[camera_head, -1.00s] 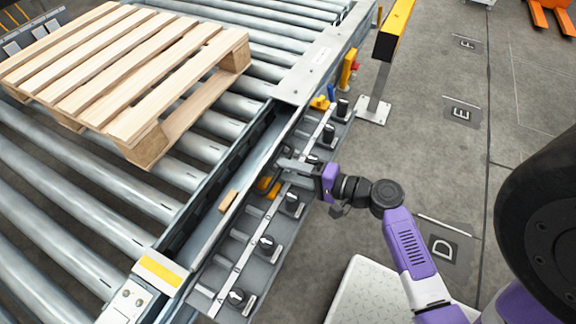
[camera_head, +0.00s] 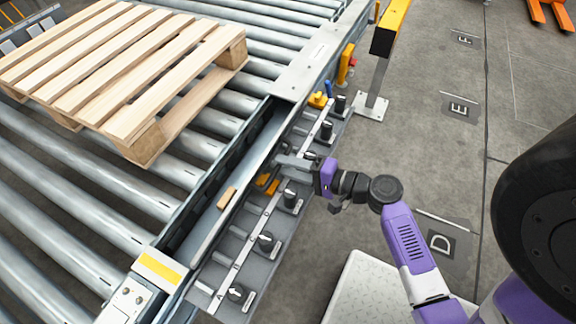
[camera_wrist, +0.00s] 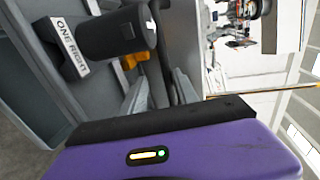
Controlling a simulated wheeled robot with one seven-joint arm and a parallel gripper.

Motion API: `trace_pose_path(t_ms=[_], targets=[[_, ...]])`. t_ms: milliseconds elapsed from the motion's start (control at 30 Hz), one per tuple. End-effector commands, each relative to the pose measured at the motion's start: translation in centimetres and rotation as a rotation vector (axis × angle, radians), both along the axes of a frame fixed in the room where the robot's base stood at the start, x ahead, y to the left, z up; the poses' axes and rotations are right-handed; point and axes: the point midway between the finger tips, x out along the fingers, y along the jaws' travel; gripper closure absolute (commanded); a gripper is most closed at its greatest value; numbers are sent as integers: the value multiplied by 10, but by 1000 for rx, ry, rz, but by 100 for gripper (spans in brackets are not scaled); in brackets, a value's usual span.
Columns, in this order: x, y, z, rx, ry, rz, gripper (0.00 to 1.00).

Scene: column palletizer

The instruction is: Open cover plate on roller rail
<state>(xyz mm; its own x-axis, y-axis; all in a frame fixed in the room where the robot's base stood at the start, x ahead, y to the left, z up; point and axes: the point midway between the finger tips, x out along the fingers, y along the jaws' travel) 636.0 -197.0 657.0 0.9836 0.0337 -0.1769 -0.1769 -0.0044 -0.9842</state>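The roller rail's side frame (camera_head: 250,155) runs diagonally through the head view, with a long grey panel (camera_head: 222,268) carrying several black knobs along its right side. I cannot tell for sure which part is the cover plate. My gripper (camera_head: 284,162) reaches left over the panel, its fingers pointing at the rail frame. In the wrist view, my gripper's fingers (camera_wrist: 160,92) stand apart, with a dark bar (camera_wrist: 164,45) behind or between them; contact is unclear.
A wooden pallet (camera_head: 120,70) lies on the rollers (camera_head: 75,200). Orange parts (camera_head: 267,183) sit near my fingers; a small brown block (camera_head: 226,197) lies on the rail frame. A yellow-topped post (camera_head: 388,35) stands at the back.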

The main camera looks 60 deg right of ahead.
Motion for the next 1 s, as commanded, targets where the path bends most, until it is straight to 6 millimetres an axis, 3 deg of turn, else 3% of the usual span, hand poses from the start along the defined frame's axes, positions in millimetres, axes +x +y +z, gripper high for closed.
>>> trace_pose_path(t_ms=[500, 1000], targets=[[-69, -2, 11, 2, 3, -2, 66], [-75, -3, 13, 0, 1, -1, 66]])
